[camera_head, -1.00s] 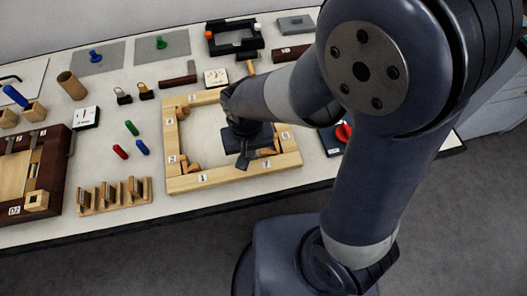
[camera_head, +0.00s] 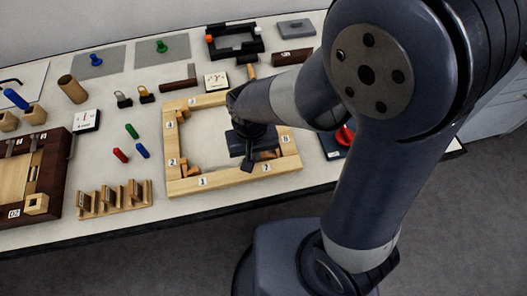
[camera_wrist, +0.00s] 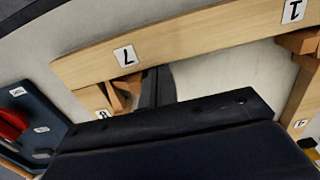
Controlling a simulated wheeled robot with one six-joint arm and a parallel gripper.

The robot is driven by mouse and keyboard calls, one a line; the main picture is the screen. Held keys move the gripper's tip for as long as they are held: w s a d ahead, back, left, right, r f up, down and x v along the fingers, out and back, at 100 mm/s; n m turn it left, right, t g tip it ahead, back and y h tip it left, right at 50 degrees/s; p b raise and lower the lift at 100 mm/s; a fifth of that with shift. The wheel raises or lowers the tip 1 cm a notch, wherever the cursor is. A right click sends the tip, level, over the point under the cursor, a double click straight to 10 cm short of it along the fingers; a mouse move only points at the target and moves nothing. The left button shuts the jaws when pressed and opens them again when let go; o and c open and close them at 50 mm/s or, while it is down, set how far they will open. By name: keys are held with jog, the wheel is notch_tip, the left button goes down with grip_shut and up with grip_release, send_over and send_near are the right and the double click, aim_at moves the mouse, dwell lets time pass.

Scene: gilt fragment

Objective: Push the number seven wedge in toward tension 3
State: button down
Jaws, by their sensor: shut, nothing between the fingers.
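A pale wooden frame (camera_head: 225,178) with numbered labels lies on the table in the head view. It also shows across the top of the wrist view (camera_wrist: 190,48), with labels 7 and 1. A brown wooden wedge (camera_wrist: 118,98) sits in the inner corner below the 7 label, and a similar piece shows in the head view (camera_head: 270,154). My gripper (camera_head: 246,165) is shut and empty, low inside the frame, just left of that corner. In the wrist view its dark fingers (camera_wrist: 157,88) are beside the wedge; I cannot tell whether they touch it.
Another wedge (camera_wrist: 302,42) sits by label 1 in the wrist view. A dark panel with a red knob (camera_head: 345,135) stands right of the frame, partly behind my arm. Small dial cards (camera_head: 215,80), colored pegs (camera_head: 132,130) and a slotted wooden rack (camera_head: 115,197) lie around it. The frame's interior is mostly clear.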

jog(key=shift+w+d, duration=0.2)
jog(key=shift+d, duration=0.75)
dwell(0.3)
jog(key=shift+s+a+r+p, duration=0.1)
jog(key=shift+a+r+p, duration=0.1)
jog(key=shift+r+p, duration=0.6)
jog(key=shift+w+a+r+p, duration=0.1)
jog(key=shift+a+r+p, duration=0.05)
jog(key=shift+r+p, duration=0.6)
jog(key=shift+s+a+r+p, duration=0.1)
jog(key=shift+a+r+p, duration=0.1)
jog(key=shift+r+p, duration=0.55)
jog(key=shift+r, duration=0.2)
